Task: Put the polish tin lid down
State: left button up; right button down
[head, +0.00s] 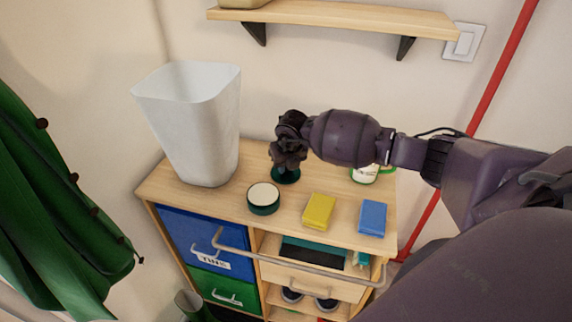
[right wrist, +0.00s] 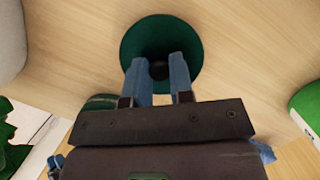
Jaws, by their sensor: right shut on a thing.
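The dark green round polish tin lid (head: 286,177) is under my right gripper (head: 285,164), low at the wooden cabinet top. In the right wrist view the lid (right wrist: 135,45) lies flat, knob up, and the two blue fingers (right wrist: 162,75) are shut on its small dark knob. I cannot tell whether the lid touches the wood. The open polish tin (head: 263,206), dark green with a cream filling, stands just in front and left of the lid, apart from it. My left gripper is not in view.
A white bin (head: 195,120) stands at the left of the cabinet top (head: 228,200). A yellow sponge (head: 319,211) and a blue sponge (head: 372,217) lie at the front right. A shelf (head: 335,17) is above.

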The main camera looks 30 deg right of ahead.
aim_at(291, 179)
jog(key=shift+f, duration=0.2)
jog(key=c, duration=1)
grip_release()
jog(key=d+v, duration=0.1)
jog(key=v, duration=1.1)
jog(key=shift+a+r, duration=0.25)
jog(key=shift+a, duration=0.2)
jog(key=shift+f, duration=0.1)
